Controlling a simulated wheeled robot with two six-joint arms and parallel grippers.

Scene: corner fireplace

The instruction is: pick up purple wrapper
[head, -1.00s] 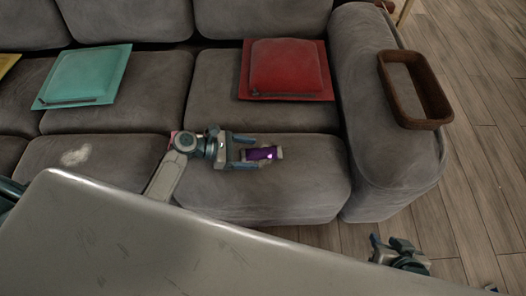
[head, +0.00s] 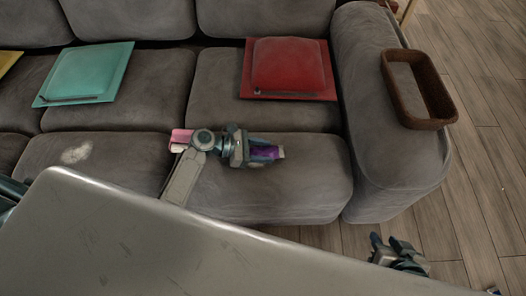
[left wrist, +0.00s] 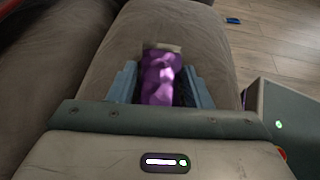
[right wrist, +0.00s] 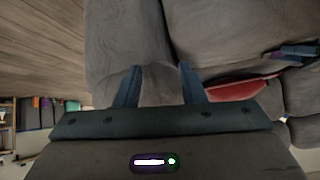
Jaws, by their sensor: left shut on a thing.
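The purple wrapper (head: 265,154) lies at the front right seat of the grey sofa, with a pale end to the right. My left gripper (head: 268,152) is shut on it, with fingers along both sides. In the left wrist view the purple wrapper (left wrist: 160,78) sits between the fingers of my left gripper (left wrist: 160,90), and its far pale end sticks out past them. My right gripper (head: 398,248) is low at the right, beyond the grey table edge. In the right wrist view my right gripper (right wrist: 160,85) is open and empty, with its fingers apart.
Teal (head: 84,74) and red (head: 287,68) cushions lie on the seats behind. A brown basket (head: 443,100) stands on the right armrest. A grey surface (head: 150,240) fills the foreground. Wooden floor is at the right.

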